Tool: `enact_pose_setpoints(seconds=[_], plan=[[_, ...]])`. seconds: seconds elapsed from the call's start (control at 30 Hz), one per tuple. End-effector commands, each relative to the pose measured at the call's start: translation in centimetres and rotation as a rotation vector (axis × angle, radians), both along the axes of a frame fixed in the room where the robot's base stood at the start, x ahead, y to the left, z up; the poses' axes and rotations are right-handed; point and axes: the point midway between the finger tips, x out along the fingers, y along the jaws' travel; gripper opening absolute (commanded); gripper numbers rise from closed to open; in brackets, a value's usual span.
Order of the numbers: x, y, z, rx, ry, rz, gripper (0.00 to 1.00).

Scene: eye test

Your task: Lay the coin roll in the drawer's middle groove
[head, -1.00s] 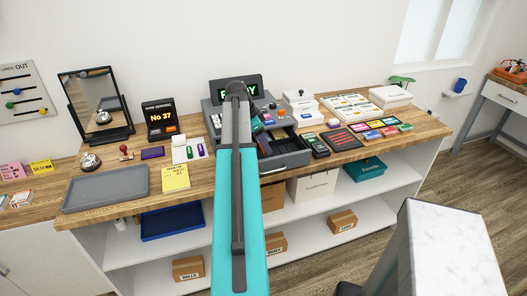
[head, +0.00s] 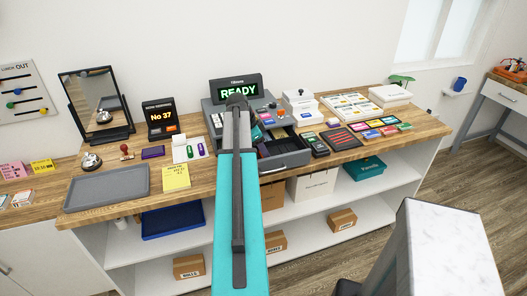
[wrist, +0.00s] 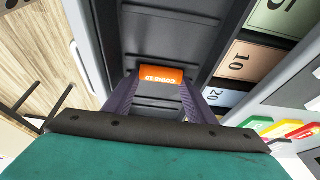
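The orange coin roll (wrist: 161,75) shows in the wrist view, its white lettering upside down. My gripper (wrist: 160,84) has one finger at each end of the roll, and both fingertips appear to press on it. The roll is over a dark channel of the open drawer (wrist: 170,35); whether it touches the floor there is unclear. In the head view the drawer (head: 289,160) stands pulled out of the grey register, partly covered by my arm. My gripper and the roll cannot be made out there.
Banknote compartments (wrist: 240,62) marked 10 and 20 lie right of the channel in the wrist view. The register's display (head: 238,90) reads READY. A yellow note (head: 176,177) and grey tray (head: 107,188) lie to the left.

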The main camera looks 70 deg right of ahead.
Motion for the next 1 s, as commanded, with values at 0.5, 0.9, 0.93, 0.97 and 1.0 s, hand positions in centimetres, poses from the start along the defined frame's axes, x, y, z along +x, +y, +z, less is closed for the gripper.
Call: enact_pose_setpoints(seconds=[0.5, 0.9, 0.93, 0.97, 1.0], plan=[[0.0, 0.0, 0.3, 0.000, 0.000, 0.000, 0.69], [1.0, 0.7, 2.9, -0.001, -0.001, 0.002, 0.69], [1.1, 0.8, 3.2, -0.001, -0.001, 0.002, 0.69], [1.2, 0.8, 3.6, -0.002, -0.002, 0.002, 0.69], [1.4, 0.9, 4.1, -0.003, -0.001, 0.001, 0.69]])
